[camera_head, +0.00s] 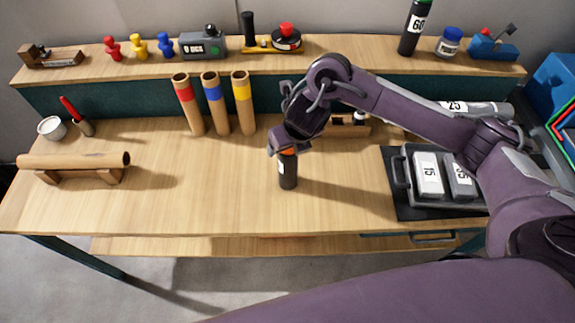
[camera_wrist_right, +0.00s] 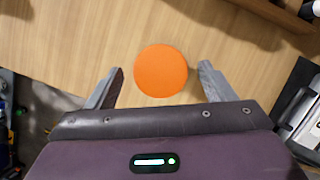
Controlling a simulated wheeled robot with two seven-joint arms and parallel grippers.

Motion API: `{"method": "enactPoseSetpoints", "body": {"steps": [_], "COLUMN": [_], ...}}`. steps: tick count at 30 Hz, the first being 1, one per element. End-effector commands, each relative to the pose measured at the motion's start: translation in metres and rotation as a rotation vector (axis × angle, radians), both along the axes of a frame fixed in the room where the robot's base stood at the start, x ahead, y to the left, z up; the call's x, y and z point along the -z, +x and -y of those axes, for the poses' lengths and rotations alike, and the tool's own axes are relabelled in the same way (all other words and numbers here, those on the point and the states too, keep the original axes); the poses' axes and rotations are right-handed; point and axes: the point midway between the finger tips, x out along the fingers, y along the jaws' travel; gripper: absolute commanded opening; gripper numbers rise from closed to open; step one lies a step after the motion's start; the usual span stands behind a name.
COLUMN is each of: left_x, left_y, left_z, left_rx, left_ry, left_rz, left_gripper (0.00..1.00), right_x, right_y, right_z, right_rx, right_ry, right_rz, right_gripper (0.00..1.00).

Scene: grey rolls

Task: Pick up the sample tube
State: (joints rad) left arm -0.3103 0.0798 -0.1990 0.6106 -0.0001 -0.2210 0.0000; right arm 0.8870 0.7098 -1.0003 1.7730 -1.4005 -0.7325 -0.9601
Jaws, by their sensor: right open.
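The sample tube (camera_head: 288,171) is a dark cylinder with a white label and an orange top, standing upright on the middle of the wooden table. In the right wrist view its round orange cap (camera_wrist_right: 160,71) lies between the two fingers, with a gap on each side. My right gripper (camera_head: 287,149) is open at the tube's top, pointing down, and partly hides it in the head view. The open fingers also show in the right wrist view (camera_wrist_right: 162,75). My left gripper is not in view.
Three cardboard tubes with coloured bands (camera_head: 215,108) stand behind left. A long roll on a wooden cradle (camera_head: 75,161) lies at the left. A wooden rack (camera_head: 345,129) is just behind my gripper. A grey case with weights (camera_head: 399,169) sits at right. The front middle table is clear.

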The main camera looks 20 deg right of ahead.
Motion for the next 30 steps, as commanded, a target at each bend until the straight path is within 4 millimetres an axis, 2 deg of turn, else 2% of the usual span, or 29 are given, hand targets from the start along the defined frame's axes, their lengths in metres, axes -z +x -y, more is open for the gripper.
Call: {"method": "enactPoseSetpoints", "body": {"steps": [5,9,13,17,30], "left_x": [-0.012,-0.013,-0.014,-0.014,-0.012], "left_y": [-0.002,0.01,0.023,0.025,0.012], "left_z": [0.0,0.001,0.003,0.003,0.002], "left_rx": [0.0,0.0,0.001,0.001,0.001], "left_ry": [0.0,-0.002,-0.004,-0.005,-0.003], "left_rz": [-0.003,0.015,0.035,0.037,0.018], "left_gripper": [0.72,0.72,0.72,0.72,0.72], "right_x": [0.024,0.038,0.042,0.041,0.041], "right_y": [0.007,0.014,0.016,0.015,0.015], "right_z": [0.0,-0.001,-0.001,-0.001,-0.001], "right_rx": [0.004,0.002,0.002,0.001,0.002], "right_ry": [-0.001,0.0,0.0,0.001,0.001], "right_rz": [-0.004,-0.001,0.001,0.001,0.001], "right_gripper": [0.76,0.76,0.76,0.76,0.2]}}
